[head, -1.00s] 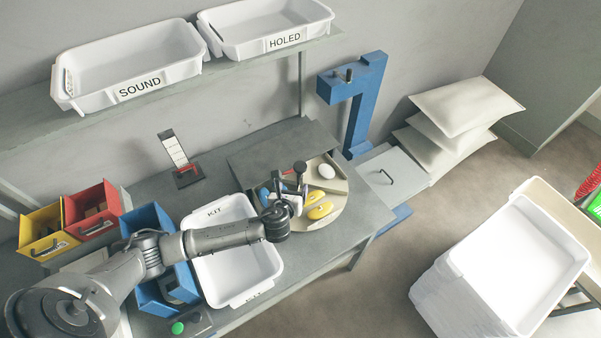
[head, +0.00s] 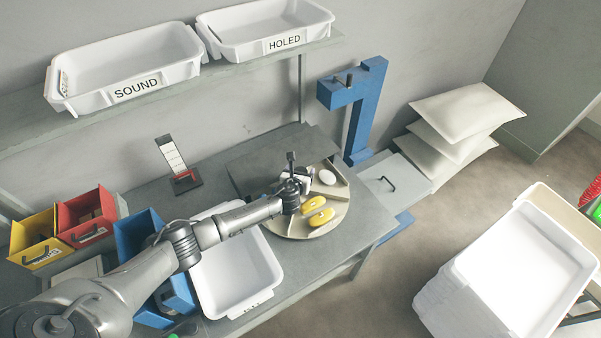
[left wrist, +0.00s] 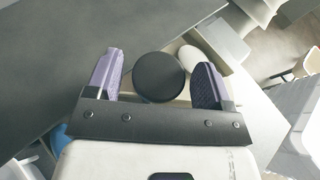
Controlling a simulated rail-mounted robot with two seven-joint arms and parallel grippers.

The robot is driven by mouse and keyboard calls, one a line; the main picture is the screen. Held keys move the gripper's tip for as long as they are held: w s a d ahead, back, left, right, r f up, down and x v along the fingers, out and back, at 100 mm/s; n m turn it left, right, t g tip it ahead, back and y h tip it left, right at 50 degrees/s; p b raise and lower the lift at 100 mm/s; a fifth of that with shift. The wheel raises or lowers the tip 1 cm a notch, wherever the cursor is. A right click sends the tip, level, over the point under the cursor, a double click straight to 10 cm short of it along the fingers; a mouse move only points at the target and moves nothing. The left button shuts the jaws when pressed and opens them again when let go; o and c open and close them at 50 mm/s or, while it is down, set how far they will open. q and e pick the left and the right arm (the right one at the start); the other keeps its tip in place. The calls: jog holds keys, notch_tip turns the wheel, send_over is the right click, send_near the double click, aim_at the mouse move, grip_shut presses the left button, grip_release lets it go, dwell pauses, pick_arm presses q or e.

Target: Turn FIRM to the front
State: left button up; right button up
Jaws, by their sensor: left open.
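The carousel (head: 333,226) is a round beige turntable with raised dividers on the bench. Two yellow insoles (head: 316,211) lie in its front section and a white oval piece (head: 327,177) lies behind them. My left gripper (head: 291,180) is over the carousel's left part. In the left wrist view, my open left gripper (left wrist: 157,84) has purple-lined fingers on either side of a round black knob (left wrist: 158,77), with gaps on both sides. I cannot tell the height between fingers and knob. My arm hides the carousel's left side. No FIRM label is readable. My right gripper is out of view.
A white KIT tray (head: 275,262) stands left of the carousel, under my arm. Blue (head: 133,232), red (head: 88,213) and yellow (head: 35,240) bins stand further left. SOUND (head: 135,90) and HOLED (head: 284,43) trays sit on the shelf. A blue post (head: 362,110) stands behind right.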

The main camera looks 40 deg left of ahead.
pick_arm(q)
jog(key=shift+w+a+f, duration=0.1)
jog(key=shift+w+f, duration=0.05)
jog(key=shift+w, duration=0.15)
jog(key=c, duration=1.2)
